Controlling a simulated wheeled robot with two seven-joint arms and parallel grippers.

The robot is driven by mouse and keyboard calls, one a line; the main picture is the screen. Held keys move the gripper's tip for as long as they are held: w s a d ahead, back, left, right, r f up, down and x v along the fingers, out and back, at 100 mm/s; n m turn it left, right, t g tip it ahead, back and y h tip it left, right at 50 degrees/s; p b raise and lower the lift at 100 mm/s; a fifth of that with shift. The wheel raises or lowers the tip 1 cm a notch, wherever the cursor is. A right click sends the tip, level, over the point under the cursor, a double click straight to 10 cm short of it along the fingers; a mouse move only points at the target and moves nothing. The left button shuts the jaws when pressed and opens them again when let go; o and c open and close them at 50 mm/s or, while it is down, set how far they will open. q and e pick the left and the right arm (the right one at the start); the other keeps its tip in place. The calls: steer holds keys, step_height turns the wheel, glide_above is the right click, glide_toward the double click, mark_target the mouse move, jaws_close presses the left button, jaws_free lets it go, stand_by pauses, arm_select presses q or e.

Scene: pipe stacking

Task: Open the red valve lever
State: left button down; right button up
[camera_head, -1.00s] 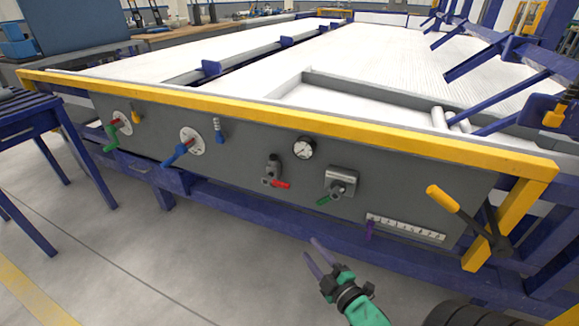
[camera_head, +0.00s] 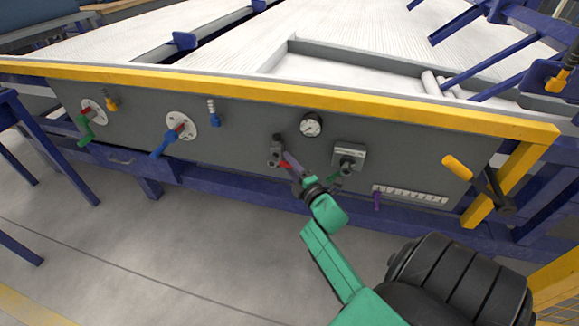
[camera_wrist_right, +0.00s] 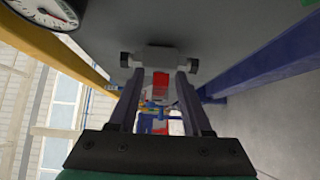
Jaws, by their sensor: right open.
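The red valve lever (camera_head: 286,160) sits on a small grey valve body (camera_head: 274,150) on the front panel, below and left of the gauge. My right gripper (camera_head: 291,166) is at the lever, with its fingers pointing up-left toward the valve and partly covering the lever. In the right wrist view the red lever (camera_wrist_right: 161,84) shows between the two dark fingers of my right gripper (camera_wrist_right: 160,73), in front of the valve body (camera_wrist_right: 160,57). The fingers are apart, one on each side; I cannot tell whether either touches it. My left gripper is out of view.
A round gauge (camera_head: 311,125) and a grey box with a green lever (camera_head: 348,157) are close right of the valve. A blue lever (camera_head: 168,141) and a green crank (camera_head: 87,130) are further left. A yellow-handled lever (camera_head: 457,167) stands at right. A yellow rail (camera_head: 235,87) runs above the panel.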

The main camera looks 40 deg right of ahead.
steer(key=shift+c, duration=0.3)
jaws_close()
stand_by(1.1)
